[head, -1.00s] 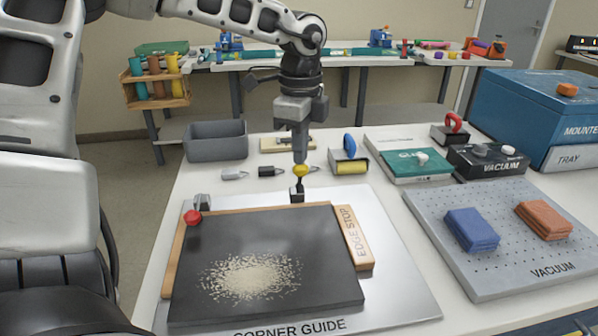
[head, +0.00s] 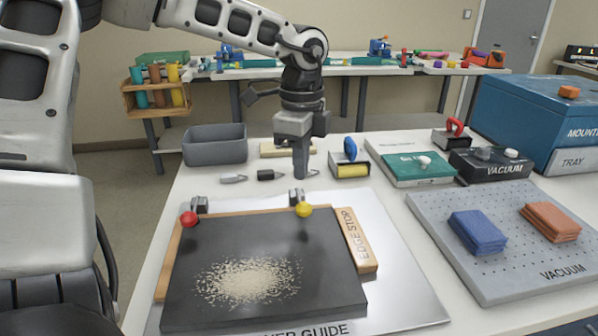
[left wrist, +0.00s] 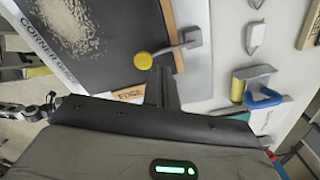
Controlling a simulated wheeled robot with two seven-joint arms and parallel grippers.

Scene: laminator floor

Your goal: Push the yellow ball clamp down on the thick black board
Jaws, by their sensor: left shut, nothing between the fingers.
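The thick black board (head: 225,245) lies on the corner guide plate, with a patch of pale granules (head: 248,282) on it. The yellow ball clamp (head: 304,210) is at the board's back edge, its lever lying forward with the ball over the board. It also shows in the left wrist view (left wrist: 143,61). A red ball clamp (head: 188,219) is at the back left corner, also with its ball over the board. My left gripper (head: 300,176) is shut and empty, just behind and above the yellow clamp, apart from the ball. My right gripper is not in view.
A wooden edge stop (head: 357,240) runs along the board's right side. Behind are a grey bin (head: 215,144), small tools and a yellow roller (head: 351,169). A perforated vacuum plate (head: 450,265) with blue and orange pads is at the right.

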